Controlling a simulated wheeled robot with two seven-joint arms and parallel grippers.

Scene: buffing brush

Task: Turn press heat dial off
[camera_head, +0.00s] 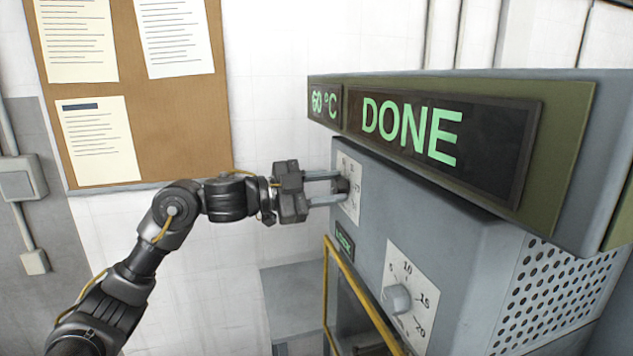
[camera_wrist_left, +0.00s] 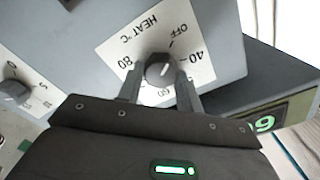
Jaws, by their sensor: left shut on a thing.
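The heat dial (camera_wrist_left: 159,69) is a dark round knob on a white plate (camera_wrist_left: 112,52) marked HEAT °C, with OFF, 40, 60 and 80 around it. In the head view the dial (camera_head: 342,185) is partly hidden by the fingers, on the press's left front. My left gripper (camera_head: 338,188) is shut on the dial, one finger on each side; its fingers also show in the wrist view (camera_wrist_left: 159,82). I cannot clearly tell where the knob's pointer aims. The press display (camera_head: 440,135) reads 60 °C and DONE in green. My right gripper is not in view.
A second dial (camera_head: 397,299), numbered in fives, sits lower right on the press (camera_head: 460,240). The display housing overhangs the dials. Free room lies left, before the white wall.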

